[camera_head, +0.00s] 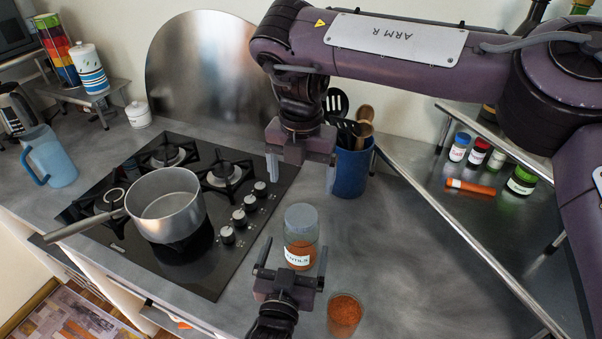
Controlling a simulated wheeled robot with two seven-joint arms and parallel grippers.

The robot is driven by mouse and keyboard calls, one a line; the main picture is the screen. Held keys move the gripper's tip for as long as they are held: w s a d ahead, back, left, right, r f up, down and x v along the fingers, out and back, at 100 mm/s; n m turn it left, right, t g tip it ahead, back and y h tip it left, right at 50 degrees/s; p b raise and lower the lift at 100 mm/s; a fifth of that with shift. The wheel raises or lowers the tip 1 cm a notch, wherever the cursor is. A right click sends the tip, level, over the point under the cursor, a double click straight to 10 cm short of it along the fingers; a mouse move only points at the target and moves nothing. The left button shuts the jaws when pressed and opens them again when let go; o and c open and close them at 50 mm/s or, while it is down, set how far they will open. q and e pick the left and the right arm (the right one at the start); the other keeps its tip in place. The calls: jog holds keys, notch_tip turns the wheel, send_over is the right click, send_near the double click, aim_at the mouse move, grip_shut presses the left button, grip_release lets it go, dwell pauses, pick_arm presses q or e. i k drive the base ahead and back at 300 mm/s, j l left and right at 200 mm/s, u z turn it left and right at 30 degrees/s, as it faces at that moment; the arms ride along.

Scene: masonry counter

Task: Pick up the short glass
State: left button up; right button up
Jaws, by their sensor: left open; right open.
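A short glass (344,315) filled with orange-red grains stands on the grey counter near its front edge. My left gripper (293,258) is open, just left of and beyond the short glass. Its two fingers point away from the front edge, one on each side of the base of a lidded jar (301,226) in the picture; whether the jar is between them or just behind is hard to tell. My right gripper (301,173) is open and empty, pointing down above the counter, left of the utensil pot.
A saucepan (166,204) sits on the black hob (190,268) to the left. A blue utensil pot (351,172) stands behind. Spice jars (460,147) stand on a metal shelf (470,205) at right. Counter right of the glass (430,270) is clear.

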aim_at(345, 307)
jog(key=k+j, duration=0.15)
jog(key=k, duration=0.35)
jog(key=k+j, duration=0.15)
jog(key=k, duration=0.35)
jog(key=k+j, duration=0.15)
jog(key=k, duration=0.3)
